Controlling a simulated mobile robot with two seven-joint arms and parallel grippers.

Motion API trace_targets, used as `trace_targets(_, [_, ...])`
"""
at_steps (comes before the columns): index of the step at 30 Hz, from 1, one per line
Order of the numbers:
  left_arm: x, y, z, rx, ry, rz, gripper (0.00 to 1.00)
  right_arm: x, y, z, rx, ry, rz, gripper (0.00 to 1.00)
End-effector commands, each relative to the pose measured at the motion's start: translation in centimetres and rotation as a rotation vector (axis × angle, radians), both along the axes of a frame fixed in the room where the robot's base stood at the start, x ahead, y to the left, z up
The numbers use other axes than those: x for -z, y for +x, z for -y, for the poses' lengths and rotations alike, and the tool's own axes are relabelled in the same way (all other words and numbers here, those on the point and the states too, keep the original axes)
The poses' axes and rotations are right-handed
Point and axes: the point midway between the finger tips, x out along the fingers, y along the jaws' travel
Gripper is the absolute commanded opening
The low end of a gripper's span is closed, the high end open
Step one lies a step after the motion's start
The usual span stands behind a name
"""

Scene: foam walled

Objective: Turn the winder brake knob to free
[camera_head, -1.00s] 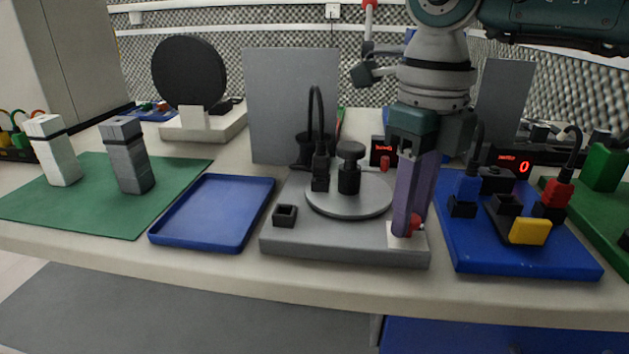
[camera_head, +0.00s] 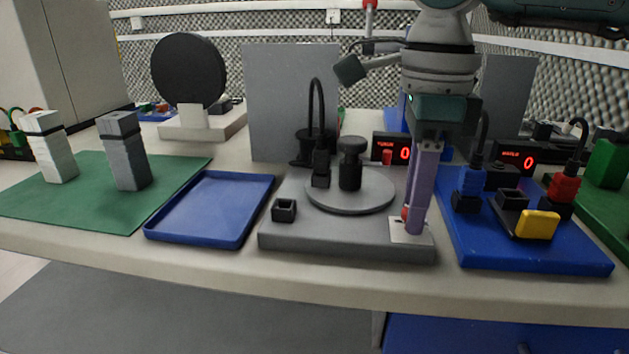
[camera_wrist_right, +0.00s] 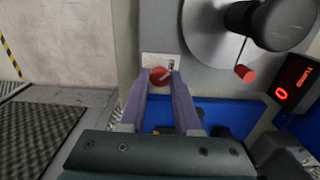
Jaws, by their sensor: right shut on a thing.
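The red brake knob (camera_head: 405,213) sits on a small white plate (camera_head: 408,236) at the front right corner of the grey winder base (camera_head: 330,238). My right gripper (camera_head: 414,224) reaches straight down from above, its purple fingers shut on the knob. In the right wrist view the red knob (camera_wrist_right: 160,76) shows between the two fingertips (camera_wrist_right: 160,82), with a pale slanted mark on its face. The plate's markings are too small to read. The fingers partly hide the knob in the head view. My left gripper is not in view.
Behind the knob stand a grey turntable disc (camera_head: 378,195) with a black post (camera_head: 350,163) and a red-digit display (camera_head: 391,149). To the right is a blue board (camera_head: 535,257) with connectors. An empty blue tray (camera_head: 215,225) lies to the left.

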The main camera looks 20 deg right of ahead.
Motion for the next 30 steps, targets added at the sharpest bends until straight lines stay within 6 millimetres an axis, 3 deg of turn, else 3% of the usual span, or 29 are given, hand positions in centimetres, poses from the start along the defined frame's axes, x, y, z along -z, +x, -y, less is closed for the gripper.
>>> trace_targets(17, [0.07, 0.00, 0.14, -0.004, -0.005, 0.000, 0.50, -0.10, 0.02, -0.05, -0.034, 0.001, 0.001, 0.00])
trace_targets(18, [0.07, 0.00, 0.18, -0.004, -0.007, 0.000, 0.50, -0.10, 0.02, -0.05, -0.034, 0.001, 0.001, 0.34])
trace_targets(25, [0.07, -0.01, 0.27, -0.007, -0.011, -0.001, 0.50, -0.06, 0.01, -0.03, -0.033, 0.001, 0.001, 0.60])
trace_targets(30, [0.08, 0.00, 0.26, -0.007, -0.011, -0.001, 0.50, -0.03, 0.00, -0.02, -0.032, 0.001, 0.001, 0.62])
